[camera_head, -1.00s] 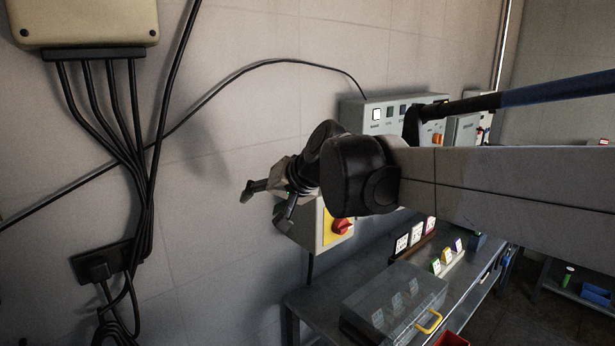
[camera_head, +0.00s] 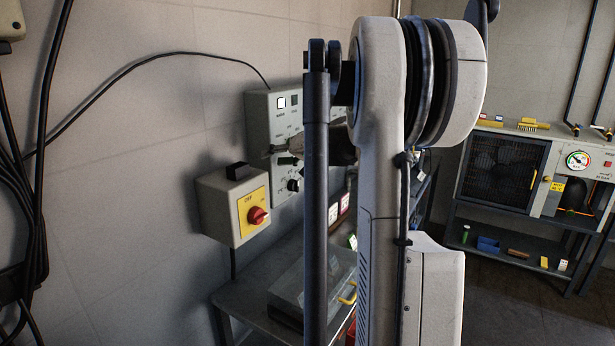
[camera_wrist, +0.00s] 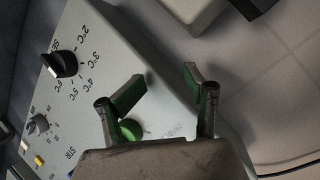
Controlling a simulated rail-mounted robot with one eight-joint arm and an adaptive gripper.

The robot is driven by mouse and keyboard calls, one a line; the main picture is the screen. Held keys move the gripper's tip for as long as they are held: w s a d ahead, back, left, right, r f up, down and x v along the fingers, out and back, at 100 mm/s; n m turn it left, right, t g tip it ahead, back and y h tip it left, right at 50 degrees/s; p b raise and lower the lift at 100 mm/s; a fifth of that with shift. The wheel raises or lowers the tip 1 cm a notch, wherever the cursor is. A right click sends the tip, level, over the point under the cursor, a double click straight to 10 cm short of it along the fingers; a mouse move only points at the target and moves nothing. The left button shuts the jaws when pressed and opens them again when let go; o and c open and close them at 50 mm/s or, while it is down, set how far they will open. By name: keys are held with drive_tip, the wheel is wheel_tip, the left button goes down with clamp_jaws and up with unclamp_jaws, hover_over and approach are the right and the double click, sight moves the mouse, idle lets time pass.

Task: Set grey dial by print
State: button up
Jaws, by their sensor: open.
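A green round button (camera_wrist: 130,131) shows behind my left finger. My gripper (camera_wrist: 163,82) is open and empty in front of the box, to the right of both dials. In the head view the control box (camera_head: 258,122) is partly hidden by my arm; a black dial (camera_head: 293,185) shows there.
A grey box with a red and yellow switch (camera_head: 257,216) juts from the wall left of the control box. A cabinet with a gauge (camera_head: 578,160) stands at the right.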

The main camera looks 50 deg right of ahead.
drive_tip(key=shift+n, duration=0.7)
drive_tip(key=d+f, duration=0.2)
drive_tip(key=s+d+f, duration=0.1)
drive_tip(key=d+f, duration=0.1)
drive_tip(key=d, duration=0.1)
drive_tip(key=shift+s+f+b, duration=0.15)
drive_tip(key=shift+f+b, duration=0.15)
drive_tip(key=shift+b, duration=0.1)
drive_tip(key=n+t+b, duration=0.2)
drive_tip(key=n+t, duration=0.3)
drive_tip(key=n, duration=0.1)
approach(324, 168)
drive_tip(key=w, duration=0.6)
drive_tip(key=w+a+f, duration=0.1)
drive_tip(key=w, duration=0.2)
drive_tip(key=shift+w+a, duration=0.1)
drive_tip(key=shift+w, duration=0.25)
drive_tip(key=shift+c, duration=0.3)
drive_tip(key=c, duration=1.1)
